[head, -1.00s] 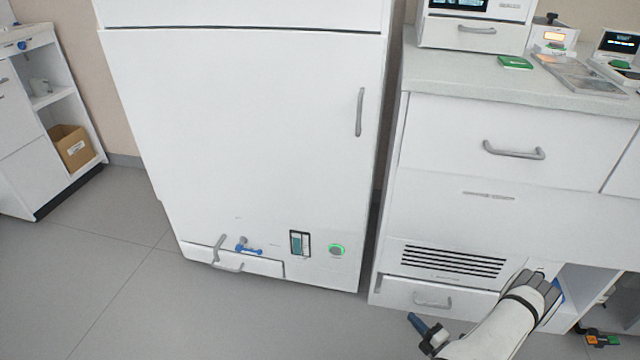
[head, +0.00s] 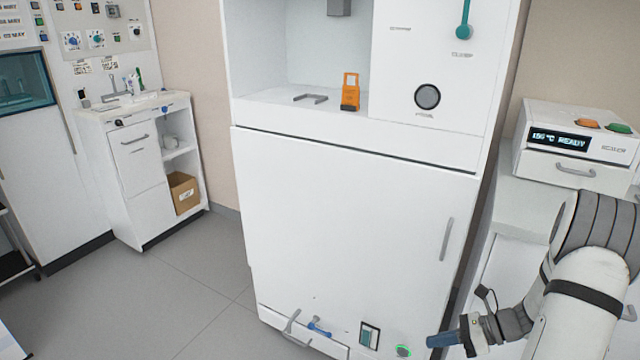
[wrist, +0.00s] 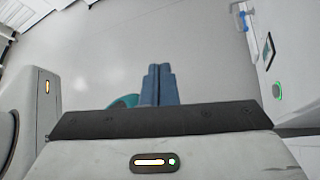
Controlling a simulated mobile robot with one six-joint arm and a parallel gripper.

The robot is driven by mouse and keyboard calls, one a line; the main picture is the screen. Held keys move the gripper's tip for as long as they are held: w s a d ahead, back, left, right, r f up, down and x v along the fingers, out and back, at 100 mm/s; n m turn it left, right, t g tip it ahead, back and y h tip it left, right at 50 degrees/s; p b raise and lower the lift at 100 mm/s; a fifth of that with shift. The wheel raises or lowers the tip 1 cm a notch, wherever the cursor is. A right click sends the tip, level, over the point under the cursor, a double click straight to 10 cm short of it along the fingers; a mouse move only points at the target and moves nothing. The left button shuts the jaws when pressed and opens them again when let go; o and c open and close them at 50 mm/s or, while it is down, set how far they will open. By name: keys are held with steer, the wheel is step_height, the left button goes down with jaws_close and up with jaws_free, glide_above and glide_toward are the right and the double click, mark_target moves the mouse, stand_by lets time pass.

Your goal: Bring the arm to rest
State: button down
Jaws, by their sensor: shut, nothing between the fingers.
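My gripper (head: 432,341) is at the lower right of the head view, on the end of my raised arm. Its blue fingers are together and empty, and they point left in front of the white cabinet's lower right corner. In the wrist view the two blue fingers (wrist: 160,86) lie side by side with nothing between them, over grey floor. A teal rounded shape (wrist: 122,101) shows beside the fingers; I cannot tell what it is.
The tall white cabinet (head: 345,220) stands ahead, with a green-ringed button (head: 403,351) low on it. An orange item (head: 350,92) stands on its shelf. A device reading 150 °C READY (head: 575,150) sits at right. Open floor (head: 190,270) lies left.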

steer(key=s+a+r+n+h+p, duration=0.4)
steer(key=r+n, duration=0.4)
steer(key=r, duration=0.5)
steer(key=s+a+r+n+h+p, duration=0.4)
steer(key=s+r+n+p, duration=0.2)
steer(key=r, duration=0.6)
steer(key=s+a+r+n+h+p, duration=0.4)
steer(key=r+n+p, duration=0.3)
steer(key=r+n, duration=0.4)
step_height(320, 180, up, 3)
steer(key=shift+s+a+f+p, duration=0.15)
steer(key=shift+s+a+p, duration=0.2)
steer(key=shift+s, duration=0.4)
